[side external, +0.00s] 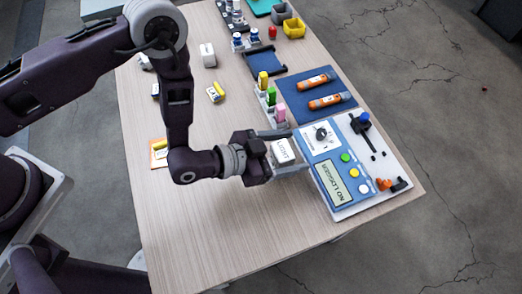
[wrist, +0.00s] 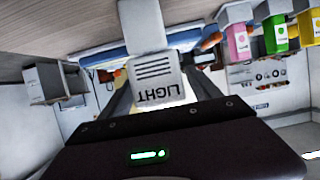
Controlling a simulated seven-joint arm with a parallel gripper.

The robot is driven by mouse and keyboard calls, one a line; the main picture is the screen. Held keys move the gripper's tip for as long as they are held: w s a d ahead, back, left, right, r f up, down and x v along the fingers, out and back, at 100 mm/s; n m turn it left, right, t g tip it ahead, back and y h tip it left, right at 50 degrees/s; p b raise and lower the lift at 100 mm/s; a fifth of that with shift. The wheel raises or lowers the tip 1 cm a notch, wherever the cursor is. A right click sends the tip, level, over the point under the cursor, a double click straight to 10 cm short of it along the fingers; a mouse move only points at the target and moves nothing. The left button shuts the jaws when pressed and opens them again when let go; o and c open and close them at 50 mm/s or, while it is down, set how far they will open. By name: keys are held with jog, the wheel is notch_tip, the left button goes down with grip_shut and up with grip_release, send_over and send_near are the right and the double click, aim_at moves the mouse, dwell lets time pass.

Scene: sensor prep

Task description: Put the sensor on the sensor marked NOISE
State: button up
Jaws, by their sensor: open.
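A white block marked LIGHT (side external: 283,151) is between the fingers of my gripper (side external: 296,151), just left of the blue-and-white panel. My gripper is open around it, with one finger on each side. In the wrist view the LIGHT block (wrist: 156,82) shows its lettering upside down, with dark lines above, between the fingers (wrist: 162,92). I cannot tell whether it rests on the table or touches a finger. Another white block (side external: 208,55) stands at the back left; its marking is not readable. I cannot read NOISE on anything.
A blue mat (side external: 296,111) holds orange tubes. Green, yellow and pink pieces stand in a rack (side external: 266,107). A yellow-and-white item (side external: 216,92) lies mid-table. The front left table (side external: 200,235) is clear.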

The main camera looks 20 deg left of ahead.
jog(key=v, duration=1.1)
jog(key=w+a+r+n+y, duration=0.1)
jog(key=w+a+r+y, duration=0.25)
jog(key=w+r, duration=0.55)
jog(key=a+r+n+y, duration=0.2)
jog(key=a+r, duration=0.7)
jog(key=s+a+r+n+g+y, duration=0.2)
jog(key=s+a+r+n+y, duration=0.1)
jog(key=s+a+r, duration=0.5)
jog(key=s+a+r+n+g, duration=0.1)
jog(key=s+a, duration=0.2)
jog(key=s, duration=0.3)
jog(key=s+a+r+n+g+y, duration=0.1)
jog(key=s+a+n, duration=0.1)
jog(key=s, duration=0.5)
jog(key=shift+a+r, duration=0.2)
jog(key=shift+a, duration=0.2)
